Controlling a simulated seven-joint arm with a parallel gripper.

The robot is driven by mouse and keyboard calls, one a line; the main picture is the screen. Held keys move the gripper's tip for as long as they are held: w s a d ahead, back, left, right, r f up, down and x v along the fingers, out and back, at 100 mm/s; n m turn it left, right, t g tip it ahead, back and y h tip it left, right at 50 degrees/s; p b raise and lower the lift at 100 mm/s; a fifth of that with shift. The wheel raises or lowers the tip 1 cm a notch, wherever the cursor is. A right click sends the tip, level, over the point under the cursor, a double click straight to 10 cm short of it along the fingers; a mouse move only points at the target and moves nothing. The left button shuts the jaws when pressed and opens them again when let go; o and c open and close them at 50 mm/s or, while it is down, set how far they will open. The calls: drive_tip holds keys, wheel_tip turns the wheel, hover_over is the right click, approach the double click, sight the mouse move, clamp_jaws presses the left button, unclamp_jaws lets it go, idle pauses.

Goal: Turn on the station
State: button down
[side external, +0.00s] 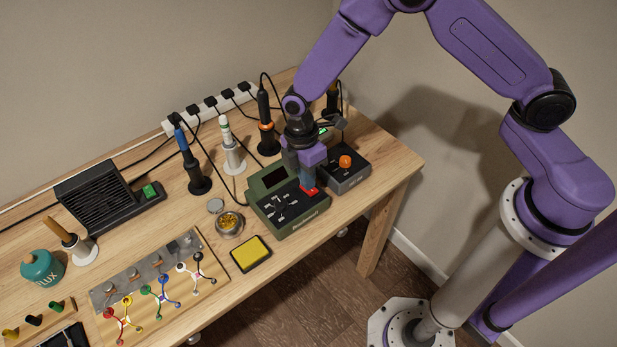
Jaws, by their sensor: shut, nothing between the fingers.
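A green soldering station (290,212) with a dark front panel stands on the workbench, right of centre. A red switch (312,191) shows on the right part of its panel. My gripper (308,186) points down over the station, its fingers shut and empty, with the tips at or just above the red switch. I cannot tell whether they touch it. The station's small display (274,177) looks dark. My gripper hides part of the station's right side.
A grey unit with an orange knob (345,161) stands close on the right. Soldering irons in stands (197,178) and a power strip (210,108) are behind. A brass-wool pot (230,223) and yellow sponge (250,253) lie left and in front. A black fume extractor (105,195) stands left.

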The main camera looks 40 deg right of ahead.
wheel_tip(320, 180, up, 14)
drive_tip(key=w, duration=0.2)
idle(0.4)
drive_tip(key=shift+s, duration=0.1)
drive_tip(key=shift+s, duration=0.65)
drive_tip(key=f, duration=0.4)
drive_tip(key=s+f, duration=0.1)
drive_tip(key=f, duration=0.4)
drive_tip(key=s+f, duration=0.1)
drive_tip(key=f, duration=0.4)
